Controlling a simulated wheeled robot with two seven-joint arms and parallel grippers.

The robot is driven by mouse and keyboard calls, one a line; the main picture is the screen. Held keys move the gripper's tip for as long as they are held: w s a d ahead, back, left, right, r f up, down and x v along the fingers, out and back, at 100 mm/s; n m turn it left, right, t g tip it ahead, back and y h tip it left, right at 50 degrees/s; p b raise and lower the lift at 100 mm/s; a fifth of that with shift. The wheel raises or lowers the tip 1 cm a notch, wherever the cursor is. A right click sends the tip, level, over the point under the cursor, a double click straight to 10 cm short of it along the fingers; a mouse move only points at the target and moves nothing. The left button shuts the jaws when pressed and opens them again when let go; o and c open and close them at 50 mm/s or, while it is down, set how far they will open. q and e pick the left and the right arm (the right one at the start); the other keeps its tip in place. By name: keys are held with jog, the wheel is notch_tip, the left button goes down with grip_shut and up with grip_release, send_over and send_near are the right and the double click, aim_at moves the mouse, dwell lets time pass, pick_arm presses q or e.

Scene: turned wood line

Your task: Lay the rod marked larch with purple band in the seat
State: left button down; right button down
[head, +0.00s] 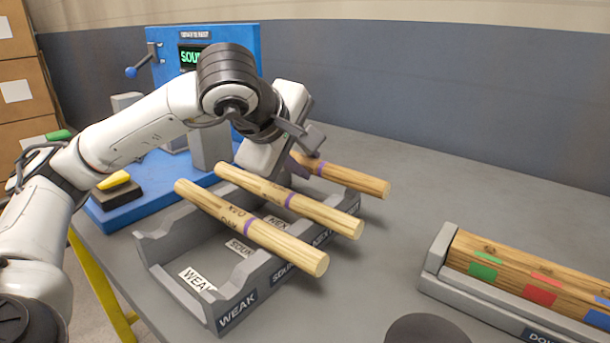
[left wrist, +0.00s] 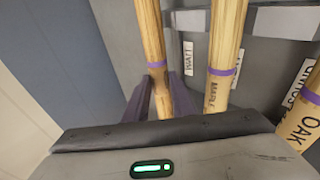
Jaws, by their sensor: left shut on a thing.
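My left gripper (head: 300,150) is shut on the farthest purple-banded wooden rod (head: 350,179), near the rack's far end. In the left wrist view the fingers (left wrist: 163,98) close around this rod (left wrist: 152,35) just below its band. Its written mark is hidden, so I cannot tell its wood, nor whether it is clear of the rack. Two other purple-banded rods lie across the grey rack (head: 205,315): a middle one (head: 325,217), whose mark begins like "MAPL" in the wrist view, and a near one (head: 290,246) marked oak. Which part is the seat is unclear.
A blue machine (head: 165,195) with a lit screen, lever (head: 140,68) and grey blocks (head: 210,150) stands behind the rack. A yellow button (head: 113,180) is at its left. A grey cradle (head: 430,275) holds a thick colour-patched rod (head: 510,268) at right.

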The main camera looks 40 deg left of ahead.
pick_arm(q)
jog(key=shift+f, duration=1.05)
jog(key=shift+w, duration=0.1)
jog(key=c, duration=1.9)
grip_release()
jog(key=shift+f+b, duration=0.1)
jog(key=shift+b, duration=0.2)
jog(key=o, duration=0.4)
